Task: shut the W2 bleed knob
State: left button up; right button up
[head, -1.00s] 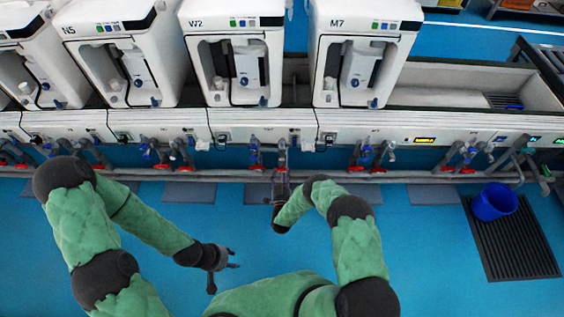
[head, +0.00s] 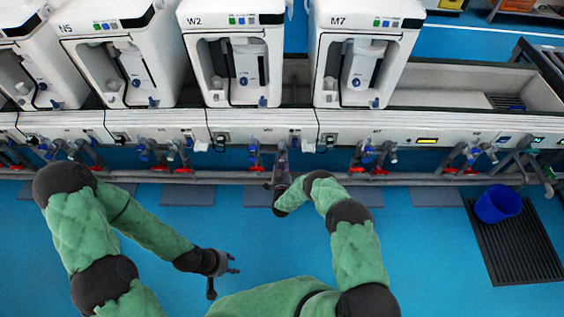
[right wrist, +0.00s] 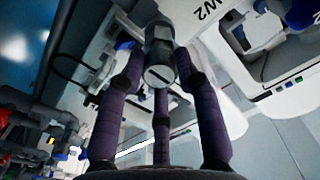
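The W2 machine (head: 236,48) stands at the back, just left of centre in the head view. Below it, blue valve handles (head: 254,150) and grey pipe fittings show on the front rail. My right gripper (head: 281,160) points at the fittings below W2's right side. In the right wrist view, its purple fingers (right wrist: 160,75) surround a grey cylindrical knob (right wrist: 159,76) with a dark slot in its end. The fingertips lie close beside it; I cannot tell whether they press on it. My left gripper (head: 232,263) is empty over the floor, its fingers spread.
Machines N5 (head: 122,55) and M7 (head: 364,60) flank W2. A grey pipe (head: 400,180) runs along the front below the valves, some with red handles. A blue bucket (head: 497,204) stands on a black slatted mat (head: 520,250) at right. The blue floor between is clear.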

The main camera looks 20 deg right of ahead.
grip_shut()
jog(key=shift+m, duration=0.3)
jog(key=m, duration=0.3)
jog(key=shift+m, duration=0.3)
jog(key=m, duration=0.4)
jog(key=shift+d+m, duration=0.1)
jog(key=shift+m, duration=0.2)
jog(key=m, duration=0.4)
jog(key=shift+m, duration=2.6)
